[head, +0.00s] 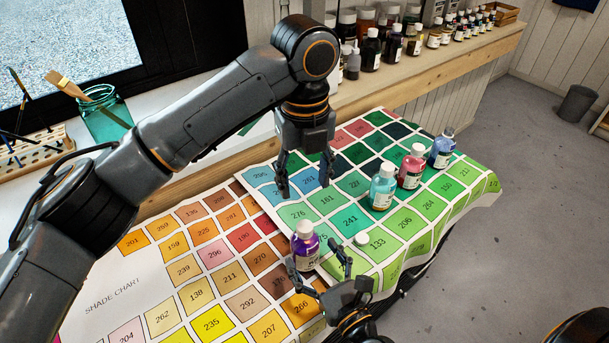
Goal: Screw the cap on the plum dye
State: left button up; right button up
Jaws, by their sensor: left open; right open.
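The plum dye (305,251) is a small purple bottle standing upright on the shade chart. Its top is pale; I cannot tell neck from cap at this size. A loose small white cap (362,240) lies on the chart to the right of the bottle. My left gripper (304,186) is open and empty, fingers pointing down, above the chart and higher in the picture than the plum bottle. My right gripper (322,268) is open, low in front of the bottle. Its fingers are close to the bottle's right and front; contact cannot be told.
Teal (382,190), red (410,170) and blue (441,150) bottles stand to the right on the shade chart (130,292). A shelf (430,68) with many bottles runs behind. A green jar with brushes (105,118) is at the left.

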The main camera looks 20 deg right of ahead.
jog(key=s+d, duration=0.1)
jog(key=s, duration=0.9)
jog(key=shift+d, duration=0.4)
jog(key=shift+w, duration=0.1)
